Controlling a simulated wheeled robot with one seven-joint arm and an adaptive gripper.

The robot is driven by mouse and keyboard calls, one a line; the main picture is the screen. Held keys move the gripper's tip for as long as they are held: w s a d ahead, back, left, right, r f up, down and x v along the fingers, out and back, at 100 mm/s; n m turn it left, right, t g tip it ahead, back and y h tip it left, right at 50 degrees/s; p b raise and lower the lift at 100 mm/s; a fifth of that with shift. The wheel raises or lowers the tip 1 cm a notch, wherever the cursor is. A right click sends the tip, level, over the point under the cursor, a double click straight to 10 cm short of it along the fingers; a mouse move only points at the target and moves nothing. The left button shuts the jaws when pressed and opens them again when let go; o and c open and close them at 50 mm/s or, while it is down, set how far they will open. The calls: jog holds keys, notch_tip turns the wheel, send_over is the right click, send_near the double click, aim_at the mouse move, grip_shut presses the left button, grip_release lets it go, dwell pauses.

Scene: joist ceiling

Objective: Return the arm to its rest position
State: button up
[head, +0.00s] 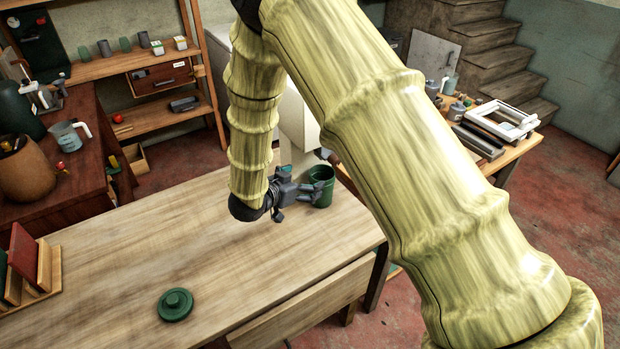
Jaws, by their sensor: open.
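My arm reaches from the lower right, up over the picture, and down to the wooden table (200,240). My gripper (316,190) is at its end, low over the far right part of the table, pointing right. It is open. A green cup-like container (323,178) stands right by the fingertips, near the table's far right edge. I cannot tell whether the fingers touch it. A round green lid with a knob (175,304) lies on the table's near part, well apart from my gripper.
A rack with red and brown upright pieces (30,268) stands at the table's left end. A dark red bench (60,190) with a jug (68,137) is at the left. Shelves (150,70) stand behind. A side table with a white frame (503,122) is at the right. The table's middle is clear.

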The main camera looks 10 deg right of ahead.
jog(key=shift+s+a+r, duration=0.2)
jog(key=shift+s+a, duration=0.15)
dwell(0.3)
